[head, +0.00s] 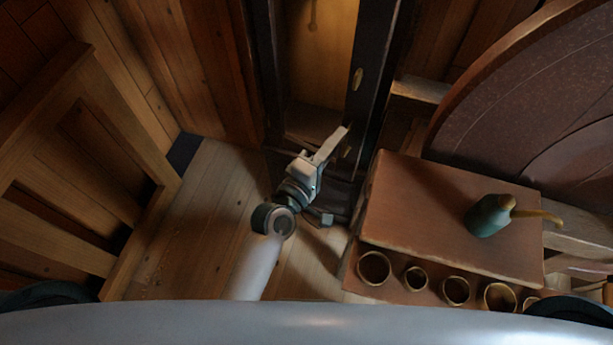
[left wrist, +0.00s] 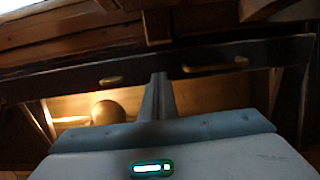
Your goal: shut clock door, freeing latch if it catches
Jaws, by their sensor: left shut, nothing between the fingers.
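The tall clock case (head: 272,70) stands at the back with a dark frame and a lit wooden inside. The clock door (head: 372,90) shows as a dark upright on the right of the opening, and the lit inside is still visible beside it. A brass fitting (head: 357,78) sits on it. My left gripper (head: 343,131) is shut and empty, its fingers close to the door's lower part; contact is unclear. In the left wrist view, the fingers (left wrist: 158,80) reach the dark bar, with brass pieces (left wrist: 215,66) on it. The pendulum bob (left wrist: 105,112) shows inside. The latch's state is unclear.
A brown bench box (head: 420,215) with several round holes or cups along its front stands at right. A green oil can (head: 488,216) with a yellow spout rests on it. A large round disc (head: 530,110) stands behind.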

